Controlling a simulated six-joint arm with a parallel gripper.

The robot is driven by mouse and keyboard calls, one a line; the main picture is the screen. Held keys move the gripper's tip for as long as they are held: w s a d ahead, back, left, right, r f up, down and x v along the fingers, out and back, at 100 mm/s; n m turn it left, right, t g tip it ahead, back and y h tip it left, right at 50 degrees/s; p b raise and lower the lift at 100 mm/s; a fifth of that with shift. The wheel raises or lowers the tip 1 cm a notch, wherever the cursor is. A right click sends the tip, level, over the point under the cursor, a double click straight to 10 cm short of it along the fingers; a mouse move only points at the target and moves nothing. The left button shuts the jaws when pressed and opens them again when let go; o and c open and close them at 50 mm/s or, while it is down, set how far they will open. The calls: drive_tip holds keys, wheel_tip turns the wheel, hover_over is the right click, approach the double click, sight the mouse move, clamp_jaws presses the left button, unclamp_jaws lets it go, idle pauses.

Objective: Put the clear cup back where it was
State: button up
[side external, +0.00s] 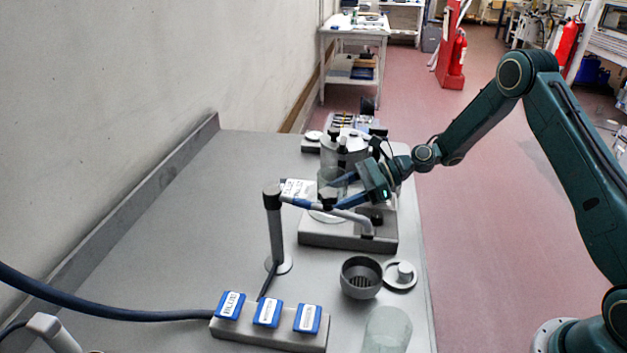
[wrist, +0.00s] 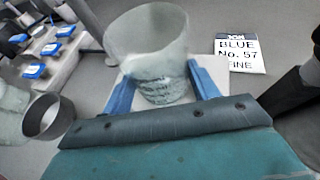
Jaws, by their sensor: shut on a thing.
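My gripper (side external: 330,192) is shut on a clear cup (side external: 331,181), with its blue fingers on either side of it. In the wrist view my gripper (wrist: 160,85) holds the same clear cup (wrist: 147,38), which looks greyish and mottled near its base. A pale plate (wrist: 214,76) shows behind and below the cup; I cannot tell whether the cup touches it. Another clear cup (side external: 387,329) stands at the table's near edge, and is partly seen at the left of the wrist view (wrist: 12,105).
A card reading "BLUE No. 57 FINE" (wrist: 241,54) lies near the held cup. A post (side external: 274,232), grey bowl (side external: 361,278), knobbed lid (side external: 403,275) and block of blue-topped items (side external: 268,332) stand nearby. A blue hose (side external: 110,313) crosses the front left. The table's left is clear.

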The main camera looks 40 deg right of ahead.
drive_tip(key=shift+f, duration=0.15)
drive_tip(key=o, duration=1)
drive_tip(key=shift+o, duration=0.2)
drive_tip(key=shift+r, duration=0.25)
drive_tip(key=v, duration=1.2)
drive_tip(key=shift+r, duration=0.1)
